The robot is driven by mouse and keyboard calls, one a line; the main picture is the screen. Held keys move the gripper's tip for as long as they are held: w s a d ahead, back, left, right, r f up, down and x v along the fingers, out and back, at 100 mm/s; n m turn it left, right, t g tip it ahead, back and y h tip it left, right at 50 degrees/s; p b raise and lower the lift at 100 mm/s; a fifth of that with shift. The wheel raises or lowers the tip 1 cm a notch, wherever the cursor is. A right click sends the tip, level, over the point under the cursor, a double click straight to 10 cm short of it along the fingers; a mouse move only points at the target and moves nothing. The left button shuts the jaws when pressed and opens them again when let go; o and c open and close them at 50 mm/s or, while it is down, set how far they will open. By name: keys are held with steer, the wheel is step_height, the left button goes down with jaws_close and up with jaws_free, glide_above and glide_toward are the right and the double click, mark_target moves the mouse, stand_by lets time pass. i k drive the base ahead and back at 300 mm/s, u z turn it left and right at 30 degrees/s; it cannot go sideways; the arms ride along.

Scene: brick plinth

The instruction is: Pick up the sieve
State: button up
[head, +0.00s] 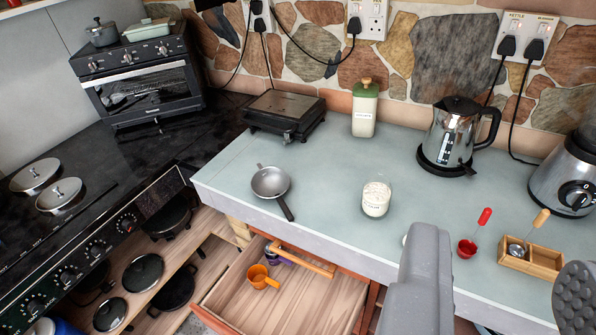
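The sieve (268,180) appears to be the round grey bowl with a dark handle on the grey-green counter (330,165). It lies near the counter's front edge, left of centre, with its handle pointing toward the lower right. The mesh is too small to make out. My gripper (500,262) shows at the lower right with its two grey fingers wide apart. It is open, with nothing seen held, and is well to the right of the sieve and apart from it.
A glass jar (376,200) of white powder stands between sieve and gripper. A wooden box (531,259) and a small red cup (467,249) are near the gripper. A kettle (452,135) and black scale-like appliance (284,112) stand behind. An open drawer (300,297) juts out below.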

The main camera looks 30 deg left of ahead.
mark_target(268, 183)
steer(key=u, duration=0.3)
steer(key=i, duration=0.95)
steer(key=u, duration=0.6)
